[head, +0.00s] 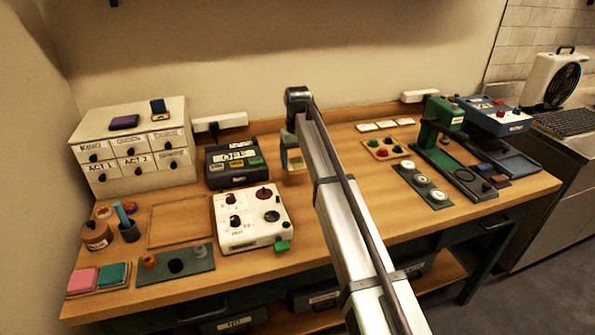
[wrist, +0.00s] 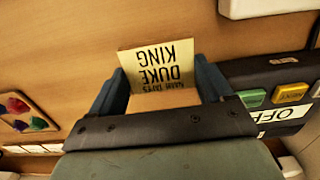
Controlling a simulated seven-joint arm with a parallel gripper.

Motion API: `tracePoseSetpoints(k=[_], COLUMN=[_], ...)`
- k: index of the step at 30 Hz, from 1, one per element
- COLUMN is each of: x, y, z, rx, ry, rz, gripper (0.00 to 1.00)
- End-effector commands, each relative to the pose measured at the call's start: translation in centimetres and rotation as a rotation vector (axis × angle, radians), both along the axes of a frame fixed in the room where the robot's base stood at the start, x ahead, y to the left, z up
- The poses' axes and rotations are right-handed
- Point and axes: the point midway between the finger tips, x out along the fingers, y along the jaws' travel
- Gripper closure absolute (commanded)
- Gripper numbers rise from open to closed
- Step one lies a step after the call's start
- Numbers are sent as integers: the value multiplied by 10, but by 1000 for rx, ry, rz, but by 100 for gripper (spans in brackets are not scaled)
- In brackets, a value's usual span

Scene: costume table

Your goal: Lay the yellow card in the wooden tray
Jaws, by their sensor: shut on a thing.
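The yellow card (wrist: 158,62) is a pale yellow slip printed with dark words, among them DUKE and KING. My gripper (wrist: 160,82) is shut on it, with the card between the two blue-grey fingers. In the head view my gripper (head: 291,146) hangs over the back middle of the table, and the card (head: 294,160) shows in it, partly hidden by my arm. The wooden tray (head: 180,223) is a shallow, empty-looking rectangle at the left of the table, in front of the drawer cabinet. My gripper is to the right of it and farther back.
A white drawer cabinet (head: 133,150) stands behind the tray. A dark cup (head: 129,232) and brown jar (head: 96,236) are left of the tray.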

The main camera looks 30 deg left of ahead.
Motion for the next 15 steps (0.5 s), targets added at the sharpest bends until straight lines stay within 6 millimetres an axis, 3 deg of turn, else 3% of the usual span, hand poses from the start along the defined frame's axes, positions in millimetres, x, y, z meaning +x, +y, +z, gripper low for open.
tracePoseSetpoints(k=[6, 11, 15], x=[0, -1, -14], y=[0, 2, 16], z=[26, 33, 33], rx=[0, 0, 0], ry=[0, 0, 0], rz=[0, 2, 24], gripper=[50, 50, 50])
